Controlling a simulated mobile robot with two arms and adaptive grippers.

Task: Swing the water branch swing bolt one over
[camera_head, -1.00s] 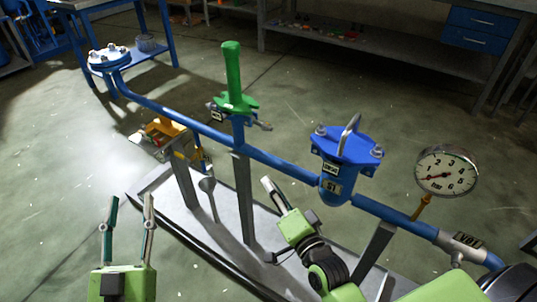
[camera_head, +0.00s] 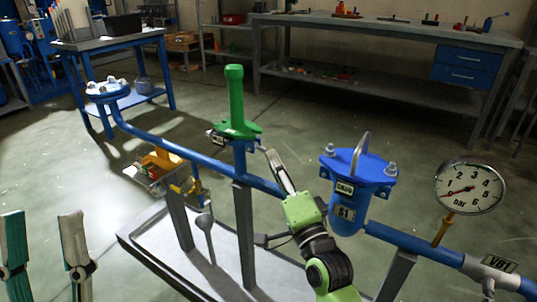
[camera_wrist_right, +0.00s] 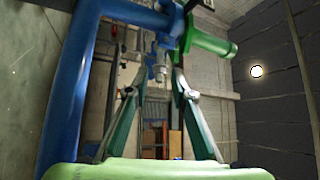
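The green-handled fitting (camera_head: 236,105) stands on the blue water pipe (camera_head: 190,128). A small grey bolt piece (camera_wrist_right: 160,73) shows beside its blue body in the right wrist view, ahead of my right gripper (camera_wrist_right: 157,85). I cannot tell for sure that it is swing bolt one. My right gripper's fingers are apart, with the bolt piece seen between their tips. In the head view, my right gripper (camera_head: 271,160) is just right of the fitting and hides part of that side. My left gripper (camera_head: 42,240) is open and empty at the lower left.
The blue strainer (camera_head: 346,200) marked S1, with a lid, handle and nuts, stands just right of my right arm. A pressure gauge (camera_head: 470,188) is farther right. A flanged pipe end (camera_head: 105,91) is at left. Grey posts (camera_head: 245,235) rise from the skid. Benches stand behind.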

